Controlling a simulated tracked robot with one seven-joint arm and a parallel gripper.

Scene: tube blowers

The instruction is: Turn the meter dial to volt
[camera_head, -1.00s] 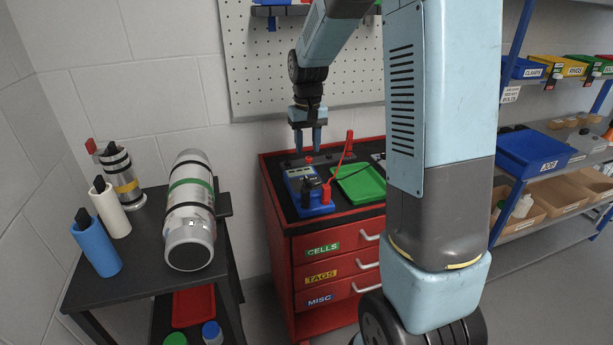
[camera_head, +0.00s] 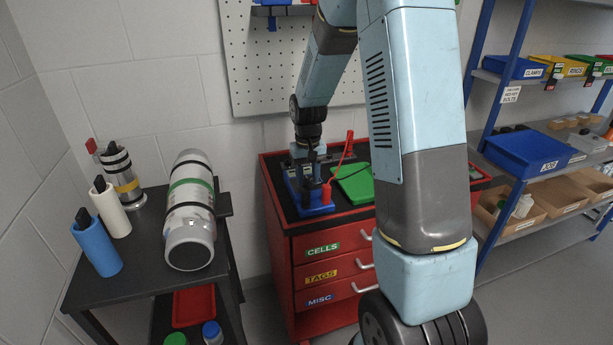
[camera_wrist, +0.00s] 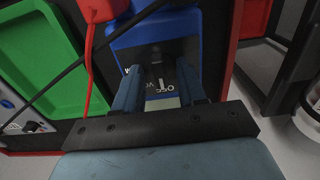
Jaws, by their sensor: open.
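The blue meter (camera_head: 312,202) lies on the black top of the red drawer cabinet, partly hidden behind my gripper in the head view. In the wrist view the meter's blue case (camera_wrist: 180,25) is just beyond my fingers, with white lettering on its dark face. My gripper (camera_wrist: 160,92) is open, its two blue fingers pointing down at the face. A light mark (camera_wrist: 162,84) shows between the fingertips, perhaps on the dial; the dial itself is not clear. Contact cannot be told. In the head view my gripper (camera_head: 308,178) is low over the meter.
A red probe (camera_head: 326,192) stands by the meter, its red lead rising; it also shows in the wrist view (camera_wrist: 100,10). A green tray (camera_head: 355,186) lies to the right. A pegboard (camera_head: 265,80) hangs behind. A dark table (camera_head: 140,262) stands left.

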